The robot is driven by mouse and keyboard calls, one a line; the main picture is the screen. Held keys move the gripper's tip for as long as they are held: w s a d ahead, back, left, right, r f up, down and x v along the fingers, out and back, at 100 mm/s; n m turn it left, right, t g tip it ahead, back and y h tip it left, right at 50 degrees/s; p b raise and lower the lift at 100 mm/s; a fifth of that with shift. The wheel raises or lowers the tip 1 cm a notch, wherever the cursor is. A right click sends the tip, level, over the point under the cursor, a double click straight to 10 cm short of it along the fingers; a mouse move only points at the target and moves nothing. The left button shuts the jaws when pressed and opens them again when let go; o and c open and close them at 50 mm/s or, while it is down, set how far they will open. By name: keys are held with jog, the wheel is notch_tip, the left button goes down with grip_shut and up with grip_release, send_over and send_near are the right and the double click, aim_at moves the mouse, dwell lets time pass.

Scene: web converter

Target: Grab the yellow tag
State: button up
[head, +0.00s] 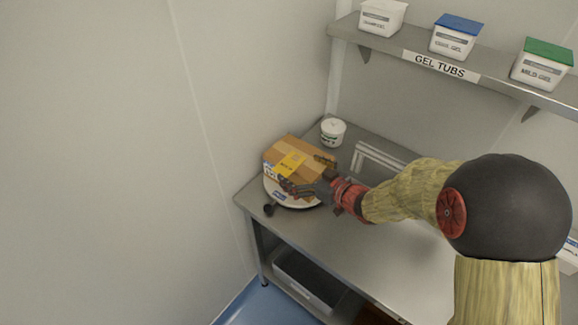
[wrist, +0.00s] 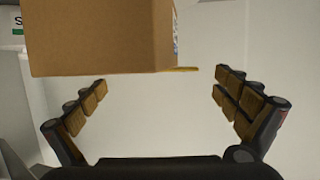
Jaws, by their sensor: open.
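The yellow tag (head: 290,164) lies against the front of a brown cardboard box (head: 293,148) on the metal table, in the head view. In the wrist view a thin yellow edge of the tag (wrist: 183,69) shows at the bottom right of the box (wrist: 100,35). My gripper (head: 308,173) is open, close to the box and tag. In the wrist view my gripper (wrist: 155,90) has its fingers spread wide, with nothing between the fingertips but a pale background. The tag's edge appears above and between the fingers; I cannot tell whether anything touches.
The box sits on a round white-and-dark device (head: 290,197) at the left end of the steel table (head: 305,237). A white tub (head: 333,131) stands behind it. A shelf with gel tubs (head: 453,35) hangs above right. The table's front is mostly clear.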

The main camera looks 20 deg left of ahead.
aim_at(289, 164)
jog(key=x, duration=0.2)
jog(key=shift+w+a+f, duration=0.15)
jog(key=shift+a+f, duration=0.05)
jog(key=shift+a, duration=0.05)
jog(key=c, duration=0.8)
jog(key=shift+o, duration=0.2)
